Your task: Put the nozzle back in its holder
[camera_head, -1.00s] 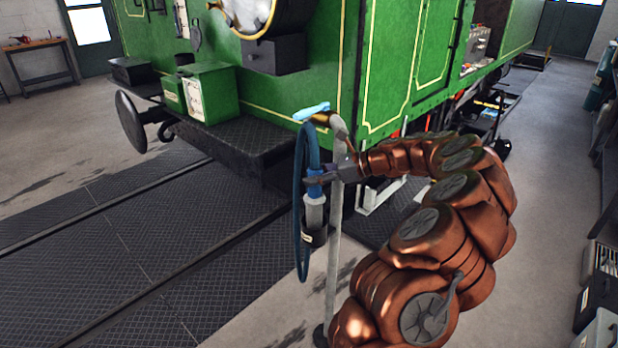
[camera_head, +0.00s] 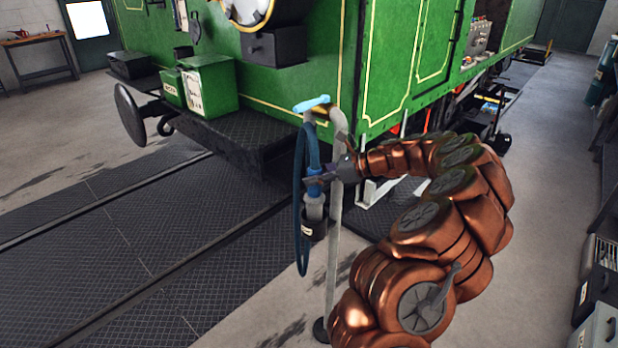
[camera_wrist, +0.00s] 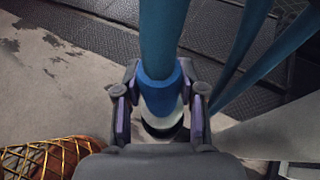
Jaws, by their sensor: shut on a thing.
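The nozzle (camera_head: 314,207) is a grey piece with a blue collar on the end of a blue hose. It hangs upright, tip down. The holder (camera_head: 307,231) is a small black cup with a pale label, on the grey standpipe. The nozzle's lower end is hidden behind the cup's rim and appears to be inside it. My gripper (camera_head: 318,182) is shut around the blue collar from the right. In the wrist view the fingers (camera_wrist: 160,105) flank the blue and grey nozzle (camera_wrist: 160,90), with the dark holder rim (camera_wrist: 162,131) just below.
The standpipe (camera_head: 333,250) rises close beside the nozzle, topped by a blue-handled tap (camera_head: 311,104). The hose loop (camera_head: 299,215) hangs left of the holder. Floor plates (camera_head: 100,270) at left are clear.

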